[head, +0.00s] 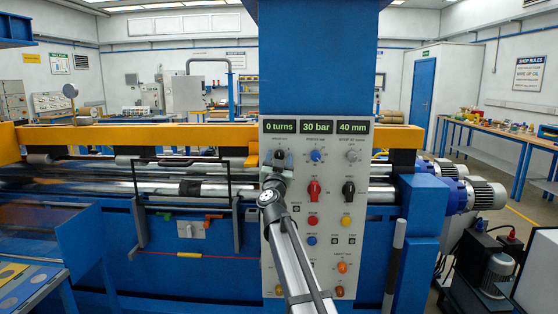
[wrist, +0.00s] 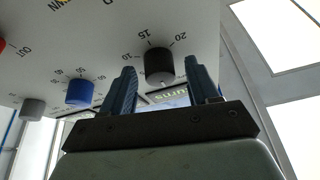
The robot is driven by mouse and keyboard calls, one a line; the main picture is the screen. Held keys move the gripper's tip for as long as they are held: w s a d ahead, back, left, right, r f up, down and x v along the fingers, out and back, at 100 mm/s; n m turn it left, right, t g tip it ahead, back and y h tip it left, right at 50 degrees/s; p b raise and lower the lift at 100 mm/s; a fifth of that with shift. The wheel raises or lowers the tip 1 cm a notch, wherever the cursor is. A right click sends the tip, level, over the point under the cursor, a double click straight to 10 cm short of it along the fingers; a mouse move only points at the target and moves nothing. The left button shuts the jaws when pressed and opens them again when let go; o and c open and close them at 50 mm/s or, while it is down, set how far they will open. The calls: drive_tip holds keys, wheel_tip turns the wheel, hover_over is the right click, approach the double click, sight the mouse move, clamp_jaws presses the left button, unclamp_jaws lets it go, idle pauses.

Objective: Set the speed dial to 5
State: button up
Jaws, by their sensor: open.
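The grey control panel (head: 333,240) has a row of three dials under its displays. The black dial (head: 281,155) is at the left, below "0 turns"; the blue dial (head: 316,155) is in the middle, the grey dial (head: 352,155) at the right. I cannot read which is the speed dial. My gripper (wrist: 161,66) is open, its fingers on either side of the black dial (wrist: 159,65) in the wrist view; contact cannot be told. Numbers 15 and 20 show beside that dial. In the head view my arm hides part of the panel below it.
Below the dials are a red selector (head: 314,190), a black selector (head: 348,190) and several coloured buttons. The blue dial (wrist: 79,92) and grey dial (wrist: 33,107) stand to the left in the wrist view. A blue column (head: 318,60) rises above the panel.

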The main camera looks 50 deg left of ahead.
drive_tip(key=shift+c, duration=0.2)
drive_tip(key=c, duration=1)
drive_tip(key=shift+m+t+h, duration=0.3)
drive_tip(key=shift+m, duration=0.3)
drive_tip(key=m+h, duration=0.1)
drive_tip(key=m, duration=0.2)
drive_tip(key=m+t+h, duration=0.1)
drive_tip(key=m+h, duration=0.1)
drive_tip(key=m, duration=0.1)
drive_tip(key=shift+s+a+r+m, duration=0.1)
drive_tip(key=shift+s+a+m, duration=0.05)
drive_tip(key=shift+m, duration=0.25)
drive_tip(key=m+h, duration=0.1)
drive_tip(key=m, duration=0.2)
drive_tip(key=m+h, duration=0.2)
drive_tip(key=m, duration=0.2)
drive_tip(key=shift+r, duration=0.1)
drive_tip(key=shift+m, duration=0.4)
